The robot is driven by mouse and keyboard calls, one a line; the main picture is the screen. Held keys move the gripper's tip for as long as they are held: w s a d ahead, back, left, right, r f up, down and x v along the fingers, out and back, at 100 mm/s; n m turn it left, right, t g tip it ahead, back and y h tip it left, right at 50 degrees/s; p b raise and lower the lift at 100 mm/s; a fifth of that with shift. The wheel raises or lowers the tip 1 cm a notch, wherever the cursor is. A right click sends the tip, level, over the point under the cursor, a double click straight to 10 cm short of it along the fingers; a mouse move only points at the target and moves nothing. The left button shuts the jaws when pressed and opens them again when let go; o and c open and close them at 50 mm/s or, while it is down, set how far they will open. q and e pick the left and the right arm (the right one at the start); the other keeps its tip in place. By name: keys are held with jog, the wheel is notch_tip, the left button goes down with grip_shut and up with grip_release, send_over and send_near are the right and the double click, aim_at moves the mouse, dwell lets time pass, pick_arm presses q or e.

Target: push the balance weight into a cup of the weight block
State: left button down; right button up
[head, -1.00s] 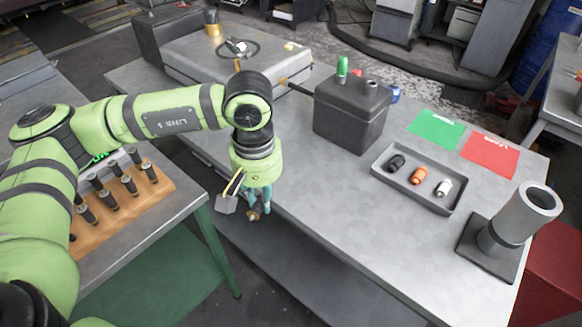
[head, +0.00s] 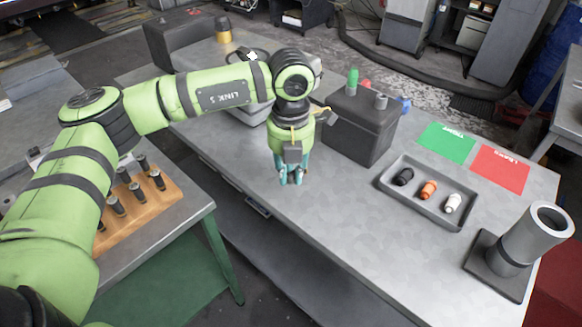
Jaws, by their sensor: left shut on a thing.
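My left gripper (head: 291,182) points down over the near edge of the long grey table. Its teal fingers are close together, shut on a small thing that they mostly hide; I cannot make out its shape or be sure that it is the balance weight. No block with plainly open cups shows. A wooden block (head: 165,201) with several dark upright pegs stands on the left table; I cannot tell whether it is the weight block. My right gripper is out of view.
A dark box (head: 357,135) with coloured caps stands right of the gripper. A grey tray (head: 423,212) holds black, orange and white pieces. Green (head: 446,143) and red (head: 499,168) mats lie behind it. A grey tube on a stand (head: 525,240) is at right. The table's near middle is clear.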

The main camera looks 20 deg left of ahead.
aim_at(291, 202)
pick_arm(q)
jog(key=shift+w+n, duration=0.15)
jog(key=shift+n, duration=0.55)
jog(key=shift+f, duration=0.3)
jog(key=shift+f+b, duration=1.85)
jog(key=shift+f, duration=0.85)
jog(key=shift+f+b, duration=0.45)
jog(key=shift+f, duration=0.05)
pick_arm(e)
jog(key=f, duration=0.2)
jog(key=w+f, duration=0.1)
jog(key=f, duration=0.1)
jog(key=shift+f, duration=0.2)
pick_arm(q)
jog(key=c, duration=1.1)
grip_release()
jog(key=shift+o, duration=0.2)
